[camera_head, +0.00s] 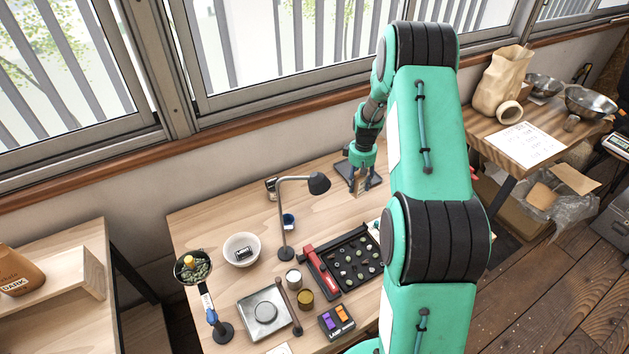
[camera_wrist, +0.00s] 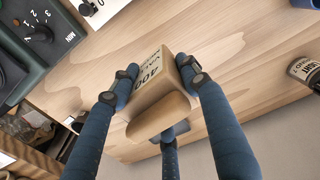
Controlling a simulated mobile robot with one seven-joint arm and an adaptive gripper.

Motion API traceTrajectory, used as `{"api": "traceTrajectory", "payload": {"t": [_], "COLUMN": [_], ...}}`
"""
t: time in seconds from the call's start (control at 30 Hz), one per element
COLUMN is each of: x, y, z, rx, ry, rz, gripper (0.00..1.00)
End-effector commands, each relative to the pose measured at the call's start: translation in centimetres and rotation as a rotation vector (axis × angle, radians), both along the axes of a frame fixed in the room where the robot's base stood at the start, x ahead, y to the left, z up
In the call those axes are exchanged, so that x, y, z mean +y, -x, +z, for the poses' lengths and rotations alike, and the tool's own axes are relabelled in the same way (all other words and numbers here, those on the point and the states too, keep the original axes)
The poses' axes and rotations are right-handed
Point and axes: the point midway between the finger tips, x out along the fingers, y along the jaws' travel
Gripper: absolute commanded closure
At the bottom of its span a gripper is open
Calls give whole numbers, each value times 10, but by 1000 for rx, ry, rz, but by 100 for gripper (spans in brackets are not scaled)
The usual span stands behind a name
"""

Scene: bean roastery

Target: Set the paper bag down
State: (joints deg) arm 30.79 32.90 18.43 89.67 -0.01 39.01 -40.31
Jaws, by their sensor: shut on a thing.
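In the head view my gripper (camera_head: 361,181) is low over the far right part of the wooden table (camera_head: 330,205), near the window wall, and only a little of the bag shows. I cannot tell whether the bag's base touches the table.
A dark device with a dial (camera_wrist: 38,32) and a labelled jar (camera_wrist: 305,70) stand to either side in the wrist view. A desk lamp (camera_head: 284,220), white bowl (camera_head: 241,250) and black sorting tray (camera_head: 352,262) stand nearer.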

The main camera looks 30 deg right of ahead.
Motion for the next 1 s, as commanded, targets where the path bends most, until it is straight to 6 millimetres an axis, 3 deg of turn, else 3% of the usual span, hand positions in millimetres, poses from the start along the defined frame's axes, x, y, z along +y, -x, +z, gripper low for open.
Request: {"api": "traceTrajectory", "payload": {"t": [0.3, 0.5, 0.7, 1.0], "x": [93, 134, 150, 151], "y": [-44, -59, -63, -63], "z": [-16, -25, -31, -32], "rx": [2, 0, 0, -1], "ry": [-1, 0, 0, 1], "rz": [142, 201, 224, 225], "gripper": [95, 95, 95, 95]}}
